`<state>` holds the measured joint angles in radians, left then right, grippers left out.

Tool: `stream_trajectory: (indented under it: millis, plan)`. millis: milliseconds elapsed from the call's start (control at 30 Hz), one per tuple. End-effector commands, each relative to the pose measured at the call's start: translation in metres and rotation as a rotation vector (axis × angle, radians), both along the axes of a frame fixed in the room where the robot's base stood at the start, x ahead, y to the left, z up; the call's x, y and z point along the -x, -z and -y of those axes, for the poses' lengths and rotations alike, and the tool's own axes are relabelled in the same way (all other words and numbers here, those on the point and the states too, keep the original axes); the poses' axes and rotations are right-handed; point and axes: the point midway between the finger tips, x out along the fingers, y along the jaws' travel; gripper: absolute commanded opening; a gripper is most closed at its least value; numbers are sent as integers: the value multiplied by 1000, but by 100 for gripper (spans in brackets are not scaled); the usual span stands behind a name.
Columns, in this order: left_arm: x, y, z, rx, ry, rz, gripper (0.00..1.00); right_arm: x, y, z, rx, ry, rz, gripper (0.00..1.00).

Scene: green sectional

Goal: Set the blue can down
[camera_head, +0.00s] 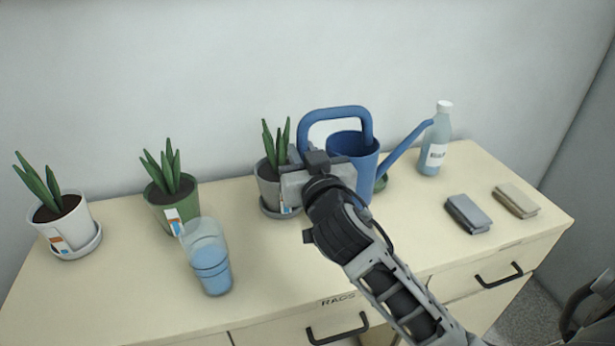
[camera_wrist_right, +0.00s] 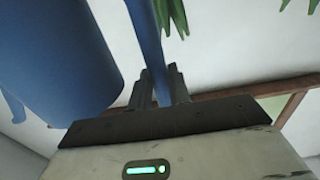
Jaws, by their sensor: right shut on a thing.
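The blue can is a watering can (camera_head: 367,158) with a looped handle and a long spout pointing right. It stands out near the back of the cream cabinet top (camera_head: 290,265), right of the grey plant pot. My right gripper (camera_head: 318,165) is shut on the can's handle, which passes between the fingers in the right wrist view (camera_wrist_right: 150,45). The can's body (camera_wrist_right: 55,60) is at the left there. My gripper and wrist hide part of the can's lower side, and I cannot tell whether its base touches the top. My left gripper is not in view.
Potted plants stand in white (camera_head: 67,228), green (camera_head: 176,205) and grey (camera_head: 268,185) pots. A glass pitcher of blue water (camera_head: 210,265) stands in front. A bottle (camera_head: 436,145) is near the spout tip. Two folded cloths, grey-blue (camera_head: 468,213) and tan (camera_head: 515,201), lie at the right.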

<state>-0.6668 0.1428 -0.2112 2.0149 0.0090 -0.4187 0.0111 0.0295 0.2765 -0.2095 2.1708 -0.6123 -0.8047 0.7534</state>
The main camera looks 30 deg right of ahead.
Motion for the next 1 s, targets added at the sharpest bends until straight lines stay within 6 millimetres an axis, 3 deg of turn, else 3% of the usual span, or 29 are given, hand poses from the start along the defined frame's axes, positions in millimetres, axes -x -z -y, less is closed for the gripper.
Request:
stream_trajectory:
  millis: [67, 100, 333, 567, 767, 1000]
  plan:
    - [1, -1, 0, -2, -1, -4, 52, -16, 5, 13, 9, 2, 5, 0]
    - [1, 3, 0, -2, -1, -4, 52, -20, 17, 16, 8, 2, 2, 0]
    - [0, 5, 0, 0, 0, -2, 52, -42, 50, 33, 6, 1, 5, 0]
    - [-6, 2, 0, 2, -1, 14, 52, -51, 64, 41, 6, 0, 6, 0]
    - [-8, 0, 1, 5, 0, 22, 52, -51, 91, 40, 5, -1, 3, 0]
    - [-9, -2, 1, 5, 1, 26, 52, -51, 94, 40, 4, -2, 6, 0]
